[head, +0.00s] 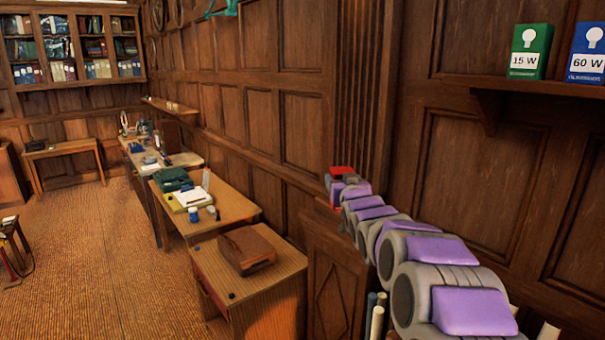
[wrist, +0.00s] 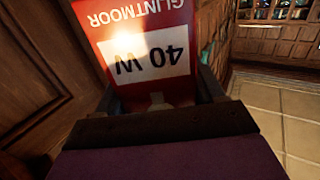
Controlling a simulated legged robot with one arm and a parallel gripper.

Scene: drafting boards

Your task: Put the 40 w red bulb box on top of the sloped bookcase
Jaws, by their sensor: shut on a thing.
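The red 40 W bulb box (wrist: 140,22) fills the top middle of the wrist view, its label upside down. My gripper (wrist: 160,92) is shut on it, with a dark finger on each side. In the head view the red top of the box (head: 342,170) shows at the far end of my outstretched arm, where my gripper (head: 338,188) partly hides it. A dark wooden cabinet with a diamond panel (head: 332,268) stands below my arm and may be the sloped bookcase. My arm hides much of its top, and I cannot tell whether the box touches it.
A wall shelf (head: 540,88) at right bears a green 15 W box (head: 531,52) and a blue 60 W box (head: 586,54). A desk with a brown case (head: 246,250) stands left of the cabinet. Rolled tubes (head: 376,318) stand below my arm. The carpet (head: 90,240) at left is mostly clear.

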